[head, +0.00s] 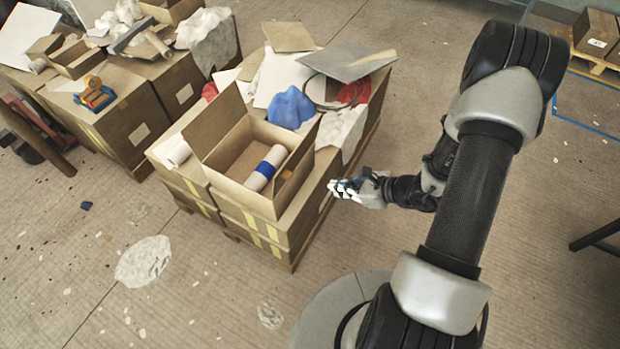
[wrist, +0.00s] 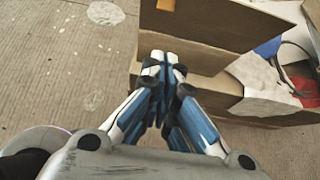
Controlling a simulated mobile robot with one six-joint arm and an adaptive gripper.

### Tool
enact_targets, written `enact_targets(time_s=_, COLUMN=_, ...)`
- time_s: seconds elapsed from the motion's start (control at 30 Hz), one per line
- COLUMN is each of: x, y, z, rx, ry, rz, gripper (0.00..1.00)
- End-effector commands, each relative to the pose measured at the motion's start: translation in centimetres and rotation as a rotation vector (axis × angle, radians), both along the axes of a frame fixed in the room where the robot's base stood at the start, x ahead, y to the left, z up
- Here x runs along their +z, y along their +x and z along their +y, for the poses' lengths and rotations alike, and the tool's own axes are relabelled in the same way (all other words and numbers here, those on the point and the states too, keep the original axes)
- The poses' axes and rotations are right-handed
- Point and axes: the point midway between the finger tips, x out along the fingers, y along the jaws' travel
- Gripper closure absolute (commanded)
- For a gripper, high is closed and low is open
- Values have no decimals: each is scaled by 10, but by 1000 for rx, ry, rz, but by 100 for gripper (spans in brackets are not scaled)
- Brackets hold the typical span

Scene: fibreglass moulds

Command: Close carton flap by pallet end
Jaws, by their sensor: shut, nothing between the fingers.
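An open carton (head: 242,195) stands on the near end of the middle pallet's stack in the head view. It holds a white roll with a blue band (head: 265,168). One flap (head: 218,118) stands up at its back left. Another flap (head: 297,160) stands up on its right side, the side facing my arm. My gripper (head: 335,187) is shut and empty, just right of the carton and apart from it. In the wrist view my gripper (wrist: 162,62) points at the carton's side (wrist: 215,25); I cannot tell whether the tips touch it.
Behind the carton lie a blue bundle (head: 291,108), a grey panel (head: 348,61), red cloth and white sheets. A white roll (head: 176,150) lies left of it. More loaded pallets stand at the left. The floor around the pallet's near end is mostly clear, with scraps.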

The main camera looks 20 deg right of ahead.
Motion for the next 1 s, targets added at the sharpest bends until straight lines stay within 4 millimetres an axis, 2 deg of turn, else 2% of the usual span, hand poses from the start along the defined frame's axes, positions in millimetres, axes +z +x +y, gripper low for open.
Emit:
enact_targets(time_s=0.17, x=-15, y=12, z=12, rx=3, ry=1, rz=1, gripper=100)
enact_targets(time_s=0.53, x=-63, y=55, z=57, rx=6, ry=0, rz=1, gripper=100)
enact_targets(time_s=0.73, x=-55, y=76, z=76, rx=5, ry=-1, rz=-3, gripper=100)
enact_targets(time_s=1.0, x=-53, y=83, z=84, rx=1, ry=0, rz=0, gripper=100)
